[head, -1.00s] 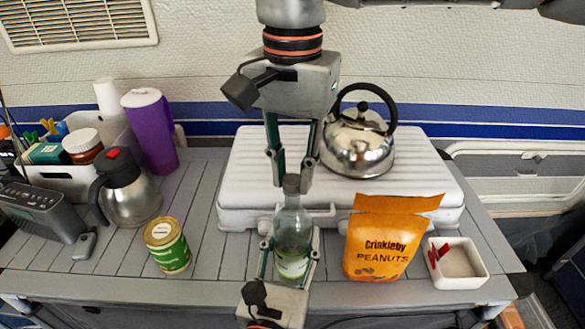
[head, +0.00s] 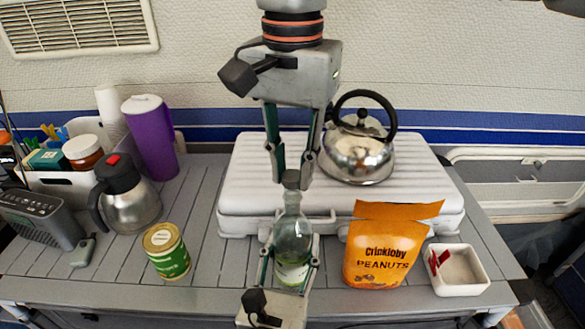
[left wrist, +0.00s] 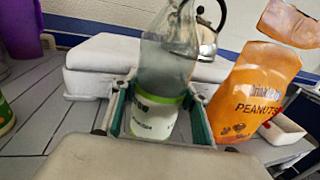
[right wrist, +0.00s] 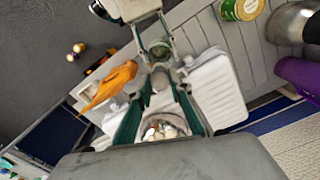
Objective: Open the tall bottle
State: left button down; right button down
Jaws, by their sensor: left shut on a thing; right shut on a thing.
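The tall bottle (head: 293,236) is clear glass with a green and white label and a dark cap (head: 291,179). It stands upright at the front of the table. My left gripper (head: 290,258) is shut on its lower body from the front; the left wrist view shows the bottle (left wrist: 165,70) between the fingers at the label. My right gripper (head: 290,174) comes down from above and is shut on the cap. In the right wrist view the cap (right wrist: 160,78) is between its fingertips. I cannot tell whether the cap is free of the neck.
An orange peanut bag (head: 385,248) and a white square dish (head: 457,270) stand to the right. A kettle (head: 357,155) sits on a white case (head: 250,180) behind. A green can (head: 166,252), a steel jug (head: 130,195) and a purple cup (head: 152,140) stand to the left.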

aim_at(292, 175)
dwell(0.3)
jog(key=shift+r, duration=2.05)
pick_arm(q)
jog(key=c, duration=1.1)
grip_release()
jog(key=shift+o, duration=0.2)
jog(key=shift+s, duration=0.1)
